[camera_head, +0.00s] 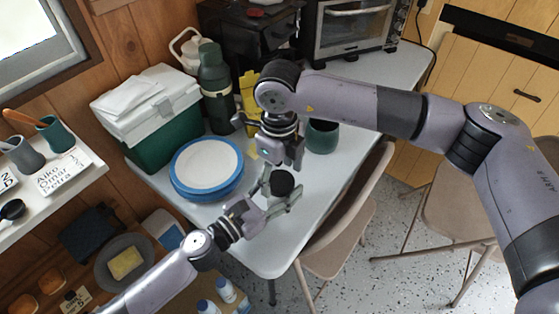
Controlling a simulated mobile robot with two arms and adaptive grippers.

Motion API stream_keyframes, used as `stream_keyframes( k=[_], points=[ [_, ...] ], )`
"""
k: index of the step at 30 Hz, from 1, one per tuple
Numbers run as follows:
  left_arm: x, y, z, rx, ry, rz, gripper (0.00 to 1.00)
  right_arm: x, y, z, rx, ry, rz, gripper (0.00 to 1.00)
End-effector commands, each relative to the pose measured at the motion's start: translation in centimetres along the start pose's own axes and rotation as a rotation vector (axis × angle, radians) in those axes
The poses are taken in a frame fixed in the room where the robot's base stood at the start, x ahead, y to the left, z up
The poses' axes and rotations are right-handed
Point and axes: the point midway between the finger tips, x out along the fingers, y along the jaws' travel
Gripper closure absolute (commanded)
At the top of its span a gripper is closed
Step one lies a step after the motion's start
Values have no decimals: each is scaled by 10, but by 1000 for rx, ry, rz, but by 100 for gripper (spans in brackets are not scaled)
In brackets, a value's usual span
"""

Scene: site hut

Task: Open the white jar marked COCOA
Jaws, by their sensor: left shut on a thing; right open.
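A round black lid or top (283,182) shows between the fingers of my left gripper (281,192), which is shut on this object over the near part of the grey table. The body under the black top is mostly hidden by the fingers, and I cannot read any COCOA marking. My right gripper (280,152) is open, pointing down just behind and above the black top, apart from it as far as I can tell.
The table (250,255) also holds blue-rimmed plates (207,166), a green cooler (160,143), a dark green flask (215,85), a green pot (322,137) and a toaster oven (352,28). A folding chair (345,215) stands against the right edge.

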Motion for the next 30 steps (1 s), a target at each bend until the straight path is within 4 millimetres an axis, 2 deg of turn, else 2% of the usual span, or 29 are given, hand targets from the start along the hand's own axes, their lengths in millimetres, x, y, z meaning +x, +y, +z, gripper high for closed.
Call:
stream_keyframes(
  k=[4,12,30],
  points=[
    [0,0,1,0,-2,0,100,9,0,0,0,-1,0,31],
    [0,0,1,0,-2,0,100,10,0,0,0,-1,-1,31],
    [0,0,1,0,-2,0,100,10,0,0,0,0,-1,70]
  ],
)
